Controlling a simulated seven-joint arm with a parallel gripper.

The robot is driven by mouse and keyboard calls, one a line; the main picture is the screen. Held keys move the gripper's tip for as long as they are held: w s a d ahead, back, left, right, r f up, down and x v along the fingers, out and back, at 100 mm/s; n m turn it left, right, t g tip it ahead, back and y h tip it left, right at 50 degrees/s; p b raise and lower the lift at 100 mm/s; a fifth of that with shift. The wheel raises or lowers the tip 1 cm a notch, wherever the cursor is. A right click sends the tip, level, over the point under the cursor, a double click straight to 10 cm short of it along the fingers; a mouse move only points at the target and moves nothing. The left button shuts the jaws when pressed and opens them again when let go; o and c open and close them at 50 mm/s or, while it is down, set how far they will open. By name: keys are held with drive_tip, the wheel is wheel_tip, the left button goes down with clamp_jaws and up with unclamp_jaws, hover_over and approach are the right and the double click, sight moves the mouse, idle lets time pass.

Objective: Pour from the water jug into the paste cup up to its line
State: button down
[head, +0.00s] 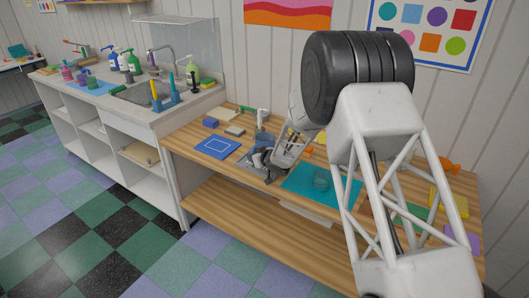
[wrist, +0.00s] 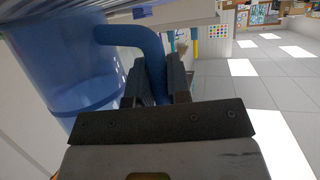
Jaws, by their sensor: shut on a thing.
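The water jug (wrist: 75,65) fills the left of the wrist view, clear blue with a darker band low on its side. Its thick blue handle (wrist: 132,36) runs down between the fingers of my gripper (wrist: 158,88), which is shut on it. In the head view my gripper (head: 262,162) is over the wooden table, and a bluish part of what looks like the jug (head: 265,138) shows behind it.
The teal mat (head: 298,189) lies on the wooden table (head: 190,142). A blue mat (head: 217,146) and small blocks lie left of my gripper. A sink counter (head: 150,118) with bottles stands further left. Coloured items lie at the right, partly behind my arm.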

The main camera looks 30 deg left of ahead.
sight(253, 147)
drive_tip(key=shift+r, duration=2.1)
drive_tip(key=shift+d+r, duration=0.1)
drive_tip(key=s+d+r+m+t+h, duration=0.1)
drive_tip(key=d+m+t+h, duration=0.2)
drive_tip(key=d, duration=0.6)
drive_tip(key=s+d+r+m+t+h, duration=0.2)
drive_tip(key=d+m+t, duration=0.3)
drive_tip(key=d, duration=0.4)
drive_tip(key=shift+m+h, duration=0.5)
drive_tip(key=shift+h, duration=0.3)
drive_tip(key=shift+s, duration=0.1)
drive_tip(key=shift+a, duration=0.1)
